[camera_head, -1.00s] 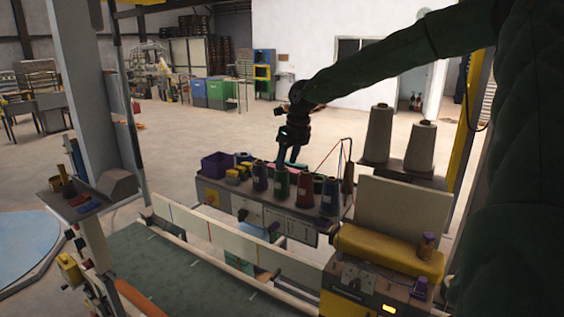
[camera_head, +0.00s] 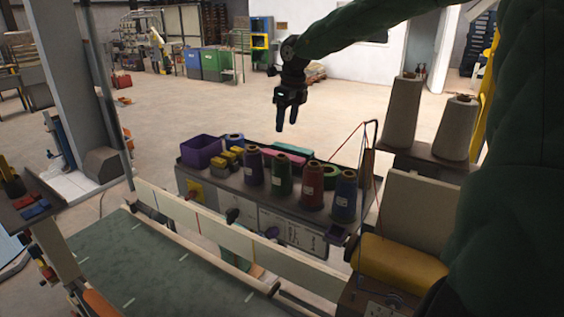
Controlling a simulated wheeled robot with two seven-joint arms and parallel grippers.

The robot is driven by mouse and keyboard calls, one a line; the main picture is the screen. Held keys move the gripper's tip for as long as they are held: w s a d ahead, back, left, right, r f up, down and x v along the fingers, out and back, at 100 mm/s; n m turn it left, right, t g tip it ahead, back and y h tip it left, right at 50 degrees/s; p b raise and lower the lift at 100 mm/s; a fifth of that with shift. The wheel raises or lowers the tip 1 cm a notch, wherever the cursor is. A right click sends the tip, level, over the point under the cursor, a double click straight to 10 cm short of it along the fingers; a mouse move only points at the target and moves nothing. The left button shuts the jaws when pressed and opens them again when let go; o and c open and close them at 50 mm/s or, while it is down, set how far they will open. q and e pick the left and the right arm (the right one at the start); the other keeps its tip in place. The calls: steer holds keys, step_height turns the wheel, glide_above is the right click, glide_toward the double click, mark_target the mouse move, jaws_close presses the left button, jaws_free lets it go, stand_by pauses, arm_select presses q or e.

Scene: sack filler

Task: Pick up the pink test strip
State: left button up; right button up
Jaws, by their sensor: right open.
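The pink test strip (camera_head: 289,157) lies on the narrow grey shelf (camera_head: 228,180), behind the row of thread spools. The spools in front hide part of it. My right gripper (camera_head: 286,126) hangs above and behind the shelf with its fingers pointing down. It is open and empty, apart from the strip. My left gripper is not in view.
Purple, green, red and blue spools (camera_head: 312,187) stand along the shelf front. A purple bin (camera_head: 201,151) and yellow blocks (camera_head: 228,158) are at its left. A teal item (camera_head: 294,148) lies behind the strip. Tall cones (camera_head: 403,112) stand at right.

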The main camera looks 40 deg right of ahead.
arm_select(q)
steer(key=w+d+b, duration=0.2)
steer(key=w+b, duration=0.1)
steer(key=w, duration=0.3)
arm_select(e)
steer(key=f, duration=0.3)
steer(key=shift+w+d+f, duration=0.4)
steer(key=shift+s+a+f+p, duration=0.1)
steer(key=shift+a+f+p, duration=0.1)
steer(key=shift+p, duration=0.25)
steer(key=shift+a+f, duration=0.1)
steer(key=shift+f, duration=0.15)
steer(key=shift+f+p, duration=0.4)
steer(key=shift+f, duration=0.25)
steer(key=shift+w+f, duration=0.15)
steer(key=shift+w, duration=0.1)
steer(key=f+p, duration=0.3)
steer(key=shift+w+f+p, duration=0.3)
steer(key=shift+f+p, duration=0.1)
steer(key=shift+f, duration=0.5)
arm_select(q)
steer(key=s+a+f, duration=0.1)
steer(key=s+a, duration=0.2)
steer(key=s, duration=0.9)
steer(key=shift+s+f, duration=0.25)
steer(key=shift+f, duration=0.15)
arm_select(e)
steer(key=shift+a, duration=0.1)
